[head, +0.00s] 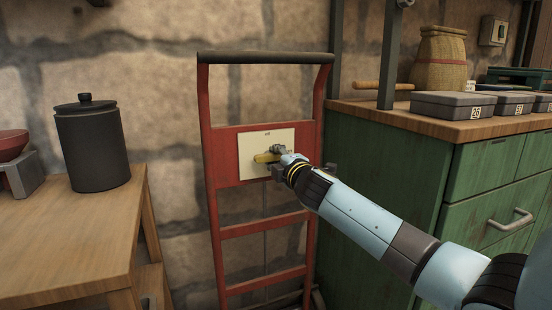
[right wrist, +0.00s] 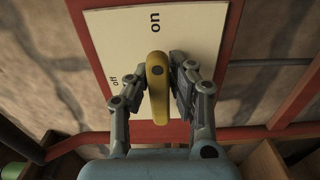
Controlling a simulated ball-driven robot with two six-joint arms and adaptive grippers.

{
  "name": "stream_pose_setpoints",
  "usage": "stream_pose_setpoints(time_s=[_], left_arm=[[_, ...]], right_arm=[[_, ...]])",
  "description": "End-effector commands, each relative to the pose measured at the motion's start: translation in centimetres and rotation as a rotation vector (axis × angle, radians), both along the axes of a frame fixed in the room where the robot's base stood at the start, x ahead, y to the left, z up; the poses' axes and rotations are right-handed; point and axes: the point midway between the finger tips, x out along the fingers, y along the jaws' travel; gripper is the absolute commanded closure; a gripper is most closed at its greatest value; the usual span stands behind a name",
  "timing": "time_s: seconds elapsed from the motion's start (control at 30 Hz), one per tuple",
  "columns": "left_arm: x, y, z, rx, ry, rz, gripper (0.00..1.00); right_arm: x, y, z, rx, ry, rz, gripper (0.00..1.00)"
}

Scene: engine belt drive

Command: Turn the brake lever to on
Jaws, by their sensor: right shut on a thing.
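A yellow brake lever (head: 265,158) sits on a cream plate (head: 247,143) fixed to a red hand truck (head: 225,160). In the right wrist view the lever (right wrist: 158,95) lies between the two fingers of my right gripper (right wrist: 160,78), which is shut on it. One end of the lever, with a dark spot, is in line with the word "on" on the plate (right wrist: 195,30); "off" is printed to the left. In the head view my right gripper (head: 279,155) is at the plate and partly hides the lever. My left gripper is not in view.
A wooden table (head: 70,225) with a black lidded pot (head: 92,145) stands at the left. A green cabinet (head: 385,190) with grey boxes (head: 465,105) and a woven jar (head: 438,60) stands close on the right. A stone wall is behind.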

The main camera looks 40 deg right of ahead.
Motion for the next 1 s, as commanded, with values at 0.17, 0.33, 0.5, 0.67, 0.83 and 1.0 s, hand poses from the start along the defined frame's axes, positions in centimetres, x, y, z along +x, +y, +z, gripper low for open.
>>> stream_pose_setpoints(time_s=[0.17,0.33,0.5,0.67,0.83,1.0], left_arm=[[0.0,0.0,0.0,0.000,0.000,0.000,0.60],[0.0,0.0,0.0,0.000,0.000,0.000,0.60],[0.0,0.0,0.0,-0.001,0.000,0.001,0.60],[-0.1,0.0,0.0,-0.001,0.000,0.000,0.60],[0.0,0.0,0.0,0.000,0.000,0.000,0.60],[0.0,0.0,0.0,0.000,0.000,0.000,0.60]], right_arm=[[0.0,0.0,0.2,-0.001,-0.003,0.001,0.75],[0.0,0.0,0.1,-0.001,-0.002,0.000,0.58],[0.0,0.0,0.1,-0.001,-0.001,0.000,0.58],[-0.8,0.2,0.0,-0.002,0.000,0.000,0.58],[-3.9,0.9,-0.1,-0.002,0.003,0.001,0.58],[-7.7,1.9,-0.1,-0.003,0.003,0.002,0.58]])
